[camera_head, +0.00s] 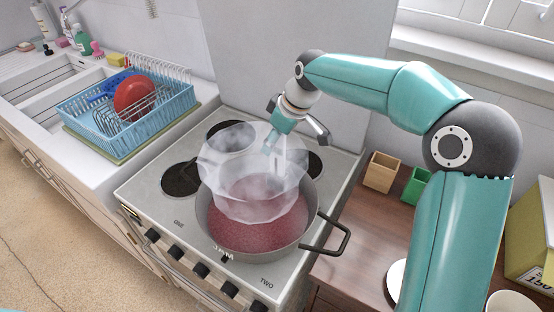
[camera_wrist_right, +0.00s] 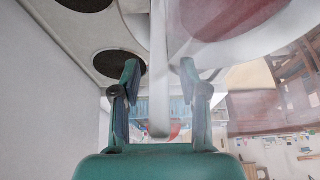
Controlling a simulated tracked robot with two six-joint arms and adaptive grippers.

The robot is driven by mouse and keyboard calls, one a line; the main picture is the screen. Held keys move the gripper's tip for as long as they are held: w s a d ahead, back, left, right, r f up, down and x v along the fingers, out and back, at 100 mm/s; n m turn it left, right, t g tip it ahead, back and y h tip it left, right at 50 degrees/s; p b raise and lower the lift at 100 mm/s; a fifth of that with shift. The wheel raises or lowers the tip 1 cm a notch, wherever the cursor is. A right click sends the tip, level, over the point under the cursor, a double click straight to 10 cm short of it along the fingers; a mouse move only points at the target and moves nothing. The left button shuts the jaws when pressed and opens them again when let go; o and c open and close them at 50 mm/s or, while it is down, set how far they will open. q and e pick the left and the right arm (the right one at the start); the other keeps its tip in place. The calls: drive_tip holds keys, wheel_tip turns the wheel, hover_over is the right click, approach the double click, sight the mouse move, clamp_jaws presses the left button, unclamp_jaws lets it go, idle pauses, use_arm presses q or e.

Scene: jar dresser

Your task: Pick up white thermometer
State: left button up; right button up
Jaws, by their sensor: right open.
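The white thermometer (camera_wrist_right: 158,95) shows in the right wrist view as a pale upright rod between my right gripper's two fingers (camera_wrist_right: 160,68), with a gap on each side. In the head view my right gripper (camera_head: 275,146) is over the back of the steaming pot (camera_head: 304,231), fingers pointing down. The thermometer is hard to make out there through the steam, and its lower end is hidden. The right gripper is open. My left gripper is not in view.
The pot of red contents stands on the stove (camera_head: 150,196), its handle (camera_head: 340,240) reaching right. Steam (camera_head: 235,170) hangs over it. A blue dish rack (camera_head: 125,125) stands left. Wooden (camera_head: 381,172) and green (camera_head: 416,186) boxes stand right, partly behind my arm.

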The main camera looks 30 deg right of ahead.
clamp_jaws()
drive_tip(key=shift+r, duration=0.2)
